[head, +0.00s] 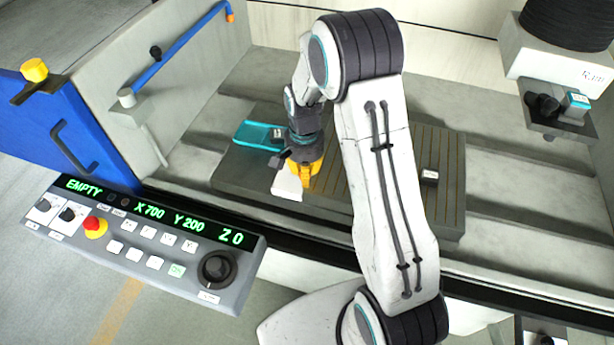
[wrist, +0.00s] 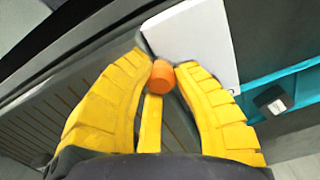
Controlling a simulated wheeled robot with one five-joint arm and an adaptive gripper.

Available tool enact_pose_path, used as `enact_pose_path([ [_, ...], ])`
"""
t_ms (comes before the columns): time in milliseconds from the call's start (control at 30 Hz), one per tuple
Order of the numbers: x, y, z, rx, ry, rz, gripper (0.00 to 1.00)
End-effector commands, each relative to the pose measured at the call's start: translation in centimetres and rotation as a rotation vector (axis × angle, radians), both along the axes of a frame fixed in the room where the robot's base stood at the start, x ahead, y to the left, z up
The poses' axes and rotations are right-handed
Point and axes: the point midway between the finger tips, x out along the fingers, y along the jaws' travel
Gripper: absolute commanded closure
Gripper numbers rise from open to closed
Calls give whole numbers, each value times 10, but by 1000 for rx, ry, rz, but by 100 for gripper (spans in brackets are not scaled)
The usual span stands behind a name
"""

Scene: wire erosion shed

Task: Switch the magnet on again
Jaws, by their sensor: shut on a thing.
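My gripper (head: 306,172) reaches down over the near left part of a dark plate with tan grooves (head: 445,145), which looks like the magnet. In the wrist view my yellow fingers (wrist: 161,77) are shut on a small orange knob (wrist: 161,76) at their tips. A yellow bar (wrist: 152,125) runs below the knob between the fingers; I cannot tell whether it belongs to the knob. The knob is hidden in the head view. A white block (head: 287,187) lies beside my gripper and shows past the fingertips in the wrist view (wrist: 195,45).
A teal piece (head: 254,134) with a small dark block lies behind my gripper. A small white-topped block (head: 430,174) sits on the plate's right. The console (head: 150,250) reads EMPTY, X 700, Y 200, Z 0. A machine head (head: 560,70) hangs at the upper right.

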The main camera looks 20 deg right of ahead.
Motion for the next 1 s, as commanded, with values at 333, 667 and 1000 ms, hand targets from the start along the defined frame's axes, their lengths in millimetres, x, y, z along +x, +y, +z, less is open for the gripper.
enact_pose_path([
  [333, 4, 18, -8, -3, -4, -267, 100],
  [667, 13, 36, -2, -8, 0, -582, 100],
  [1000, 26, 51, -2, -12, 1, -902, 100],
])
